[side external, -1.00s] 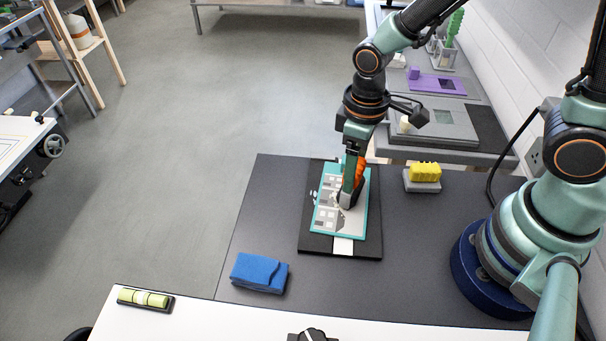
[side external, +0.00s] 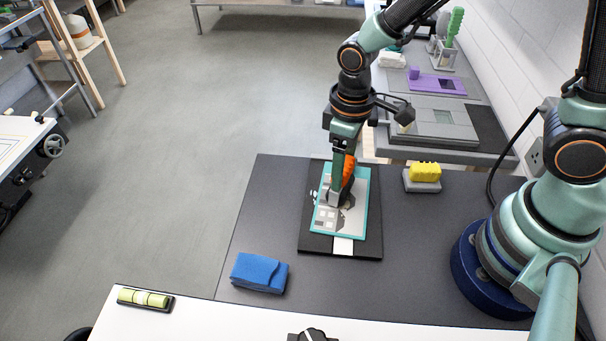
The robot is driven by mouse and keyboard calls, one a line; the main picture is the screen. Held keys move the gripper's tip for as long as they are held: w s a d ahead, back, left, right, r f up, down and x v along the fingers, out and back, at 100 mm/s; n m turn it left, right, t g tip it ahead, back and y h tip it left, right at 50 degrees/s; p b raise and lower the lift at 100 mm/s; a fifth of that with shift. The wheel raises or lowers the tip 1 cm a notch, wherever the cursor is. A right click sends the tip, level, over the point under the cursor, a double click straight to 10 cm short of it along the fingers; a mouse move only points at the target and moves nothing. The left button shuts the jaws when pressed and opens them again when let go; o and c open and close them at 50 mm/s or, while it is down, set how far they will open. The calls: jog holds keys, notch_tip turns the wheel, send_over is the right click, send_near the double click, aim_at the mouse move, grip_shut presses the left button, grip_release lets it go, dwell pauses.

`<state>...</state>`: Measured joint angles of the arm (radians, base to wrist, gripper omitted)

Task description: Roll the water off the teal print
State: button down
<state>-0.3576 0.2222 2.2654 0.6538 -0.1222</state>
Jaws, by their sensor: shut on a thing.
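The teal print (side external: 353,222), teal-bordered with a grey and white picture, lies flat on a black board (side external: 373,243) on the dark work mat. My gripper (side external: 338,196) is over the print's middle, pointing down. It is shut on a tool with an orange part (side external: 349,168), which looks like the roller. The tool's lower end is at the print's surface; whether it presses on it I cannot tell. The gripper hides part of the print's upper middle.
A folded blue cloth (side external: 259,273) lies at the mat's front left. A yellow sponge (side external: 425,172) sits on a grey block right of the print. A level (side external: 145,298) lies on the white edge. The mat between cloth and print is clear.

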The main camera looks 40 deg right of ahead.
jog(key=shift+w+a, duration=0.15)
dwell(0.4)
jog(key=shift+w+a, duration=0.4)
jog(key=shift+w, duration=0.1)
jog(key=shift+w+a, duration=0.45)
dwell(0.3)
notch_tip(320, 180, up, 7)
dwell(0.9)
dwell(0.4)
